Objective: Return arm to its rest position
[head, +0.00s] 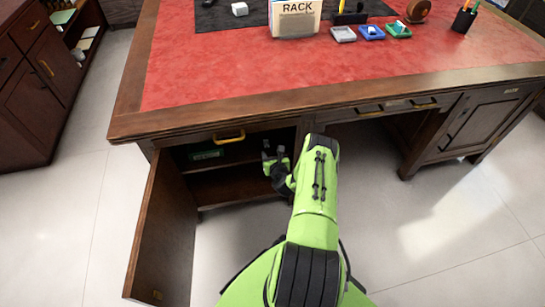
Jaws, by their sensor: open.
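My gripper (275,153) is at the end of my green arm, in the middle of the head view. Its two grey fingers stand apart, with nothing visible between them. It is in front of the open compartment in the left side of the wooden desk (128,125), below the desk's top edge. My arm reaches forward and hides the right part of this compartment.
The open cabinet door (165,235) stands out to the left of my arm. A dark green box (207,155) lies inside the compartment. The red desktop holds a rack box (295,18), small trays (343,34) and a pen cup (464,20). The floor at right is clear.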

